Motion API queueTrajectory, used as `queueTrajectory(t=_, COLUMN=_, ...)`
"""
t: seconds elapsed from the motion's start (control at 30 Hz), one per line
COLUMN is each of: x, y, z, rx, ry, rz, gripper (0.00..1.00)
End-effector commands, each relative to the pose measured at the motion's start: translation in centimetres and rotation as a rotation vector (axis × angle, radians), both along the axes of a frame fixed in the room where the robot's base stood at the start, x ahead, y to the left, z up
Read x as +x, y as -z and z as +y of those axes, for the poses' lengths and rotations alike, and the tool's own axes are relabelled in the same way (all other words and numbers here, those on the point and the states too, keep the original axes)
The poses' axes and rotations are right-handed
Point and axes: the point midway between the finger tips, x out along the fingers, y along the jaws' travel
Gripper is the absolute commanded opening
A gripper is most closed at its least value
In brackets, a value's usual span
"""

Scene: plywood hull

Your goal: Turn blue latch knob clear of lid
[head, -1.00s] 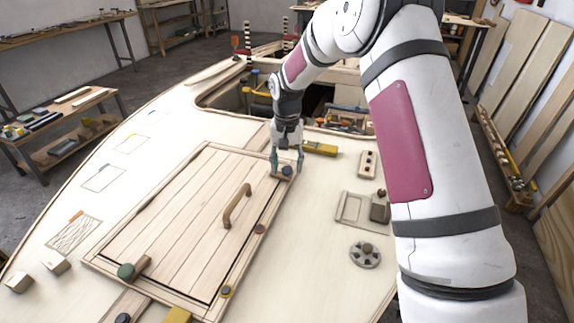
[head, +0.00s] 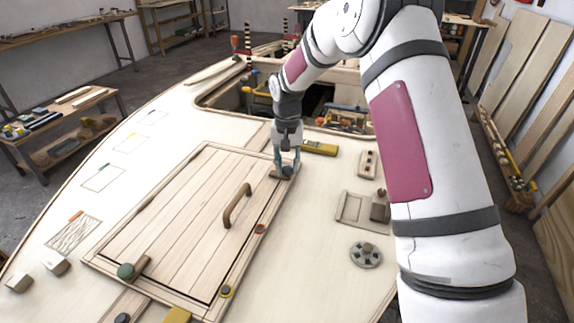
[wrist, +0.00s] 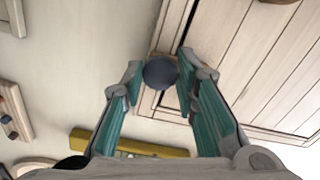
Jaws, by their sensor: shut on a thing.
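The blue latch knob (head: 288,171) is at the far right corner of the plank lid (head: 185,225). A short wooden latch bar (head: 275,174) at the knob points left over the lid's edge. My gripper (head: 286,168) comes down from above and is shut on the knob. In the wrist view the round dark-blue knob (wrist: 160,73) sits between the two teal fingers of my gripper (wrist: 159,70). The lid's corner (wrist: 178,102) lies just beside and under it. The fingers partly hide the latch bar.
A wooden handle (head: 237,205) stands on the lid. A green knob (head: 126,271) with its own bar is at the near left corner. A yellow block (head: 319,148) lies just right of my gripper. An open hatch (head: 310,98) is behind.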

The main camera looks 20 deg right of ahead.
Motion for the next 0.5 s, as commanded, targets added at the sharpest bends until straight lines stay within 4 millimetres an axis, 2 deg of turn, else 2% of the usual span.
queueTrajectory(t=0.5, x=0.03, y=-0.01, z=-0.15, rx=-0.001, ry=-0.421, rz=-0.002, gripper=0.0)
